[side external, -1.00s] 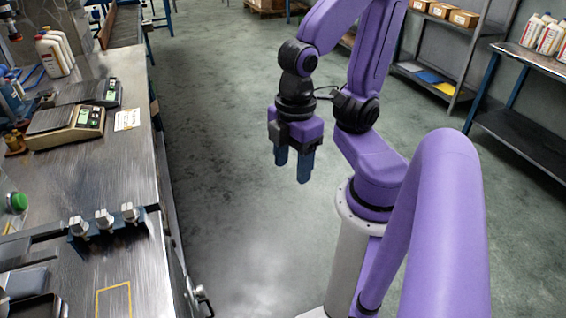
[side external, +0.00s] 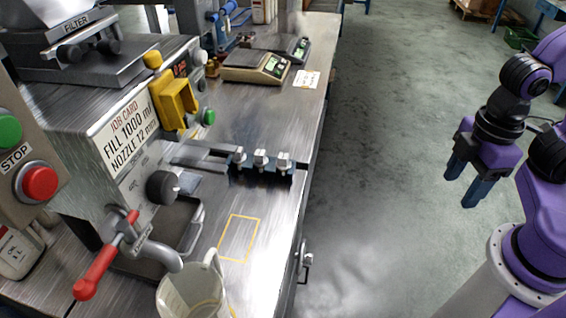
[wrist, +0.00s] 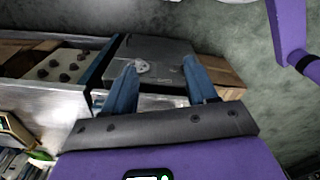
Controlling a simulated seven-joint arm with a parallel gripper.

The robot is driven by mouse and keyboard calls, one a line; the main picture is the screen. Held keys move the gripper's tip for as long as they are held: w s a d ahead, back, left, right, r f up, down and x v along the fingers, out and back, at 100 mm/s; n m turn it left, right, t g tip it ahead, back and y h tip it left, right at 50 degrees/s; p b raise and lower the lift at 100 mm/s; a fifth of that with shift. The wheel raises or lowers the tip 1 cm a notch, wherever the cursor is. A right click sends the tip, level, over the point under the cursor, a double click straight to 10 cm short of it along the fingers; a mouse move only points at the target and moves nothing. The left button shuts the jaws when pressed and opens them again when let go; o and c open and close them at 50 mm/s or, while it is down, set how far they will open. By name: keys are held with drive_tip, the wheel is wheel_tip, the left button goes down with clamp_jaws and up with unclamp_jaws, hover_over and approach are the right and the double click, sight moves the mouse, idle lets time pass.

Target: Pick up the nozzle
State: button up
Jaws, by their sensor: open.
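Three silvery nozzles, at left (side external: 238,156), middle (side external: 261,159) and right (side external: 283,162), stand upright in a row in a dark blue rack (side external: 258,178) on the steel bench. Their sizes cannot be read here. A job card (side external: 130,130) on the filling machine reads "FILL 1000 ml, NOZZLE 12 mm". My gripper (side external: 465,187) is open and empty, pointing down over the floor, well to the right of the rack and the bench. Its two blue fingers also show apart in the wrist view (wrist: 160,66); no nozzle can be made out between them.
A white jug (side external: 190,290) stands at the bench's front, below a red-handled valve (side external: 105,258). A yellow outline (side external: 239,238) marks bare bench in front of the rack. Scales (side external: 255,67) stand behind. Open floor (side external: 385,150) lies between bench and arm.

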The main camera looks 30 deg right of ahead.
idle(0.3)
drive_tip(key=w+a+f+n+t+h, duration=0.2)
drive_tip(key=w+a+n+h, duration=0.15)
drive_tip(key=w+a, duration=0.4)
drive_tip(key=w+a+f+n+t+h, duration=0.2)
drive_tip(key=w+a+n+h, duration=0.15)
drive_tip(key=w, duration=0.75)
drive_tip(key=n+t+h, duration=0.3)
drive_tip(key=n+t, duration=0.2)
drive_tip(key=n, duration=0.2)
approach(283, 157)
drive_tip(key=x, duration=1)
drive_tip(key=shift+w+d+f, duration=0.1)
drive_tip(key=shift+w+d, duration=0.1)
drive_tip(key=shift+c, duration=0.3)
clamp_jaws()
